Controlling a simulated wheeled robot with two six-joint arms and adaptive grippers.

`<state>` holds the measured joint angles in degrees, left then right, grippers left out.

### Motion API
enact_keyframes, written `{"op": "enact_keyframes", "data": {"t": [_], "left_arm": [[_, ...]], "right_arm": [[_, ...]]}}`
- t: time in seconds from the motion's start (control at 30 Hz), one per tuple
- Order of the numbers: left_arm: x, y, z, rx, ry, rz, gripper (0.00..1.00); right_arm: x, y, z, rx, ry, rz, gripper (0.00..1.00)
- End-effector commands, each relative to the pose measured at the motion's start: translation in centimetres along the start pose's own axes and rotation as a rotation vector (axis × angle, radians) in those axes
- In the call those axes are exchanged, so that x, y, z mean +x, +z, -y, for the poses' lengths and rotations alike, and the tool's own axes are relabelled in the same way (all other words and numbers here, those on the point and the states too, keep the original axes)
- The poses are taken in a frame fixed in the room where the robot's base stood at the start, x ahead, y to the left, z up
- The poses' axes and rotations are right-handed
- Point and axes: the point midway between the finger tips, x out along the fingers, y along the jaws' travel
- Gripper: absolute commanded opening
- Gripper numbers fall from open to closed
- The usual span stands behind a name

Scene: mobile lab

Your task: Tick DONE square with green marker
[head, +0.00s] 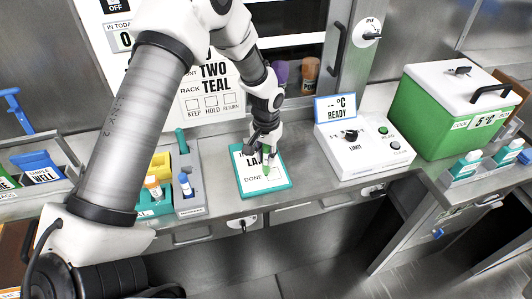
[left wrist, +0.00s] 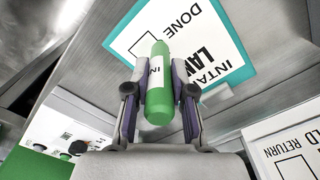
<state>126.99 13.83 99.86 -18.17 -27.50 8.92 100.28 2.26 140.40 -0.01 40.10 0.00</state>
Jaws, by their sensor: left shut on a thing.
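My left gripper (head: 265,154) is shut on the green marker (left wrist: 158,103), which has a white label, and holds it above the clipboard. In the left wrist view the marker lies between the two fingers (left wrist: 156,80). The teal clipboard (head: 244,191) lies on the bench and bears a white sheet with large text and the word DONE. In the left wrist view the sheet (left wrist: 205,35) shows DONE and a square outline beside it, partly behind the marker. I cannot tell whether the tip touches the sheet. My right gripper is not in view.
A grey holder (head: 192,204) and small bottles stand left of the clipboard. A white control box (head: 355,160) with a READY display stands to its right, with a green cooler (head: 430,110) beyond. Behind hangs a white sign (head: 210,85). The bench's front edge runs close below the clipboard.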

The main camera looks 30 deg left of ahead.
Motion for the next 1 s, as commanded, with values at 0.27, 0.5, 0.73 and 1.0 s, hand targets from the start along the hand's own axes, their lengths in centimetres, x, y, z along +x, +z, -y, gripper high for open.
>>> {"op": "enact_keyframes", "data": {"t": [0.27, 0.5, 0.73, 1.0], "left_arm": [[-3.7, 0.1, -0.4, 0.002, 0.000, 0.001, 0.00], [-5.8, 0.1, -0.7, 0.002, 0.000, 0.001, 0.00], [-7.7, 0.1, -1.0, 0.004, 0.000, 0.001, 0.00], [-8.1, 0.1, -1.1, 0.004, 0.000, 0.001, 0.00]], "right_arm": [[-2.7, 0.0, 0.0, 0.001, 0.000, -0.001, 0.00], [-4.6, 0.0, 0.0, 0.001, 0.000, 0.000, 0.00], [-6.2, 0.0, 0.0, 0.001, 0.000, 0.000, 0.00], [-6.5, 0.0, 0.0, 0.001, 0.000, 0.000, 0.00]]}}
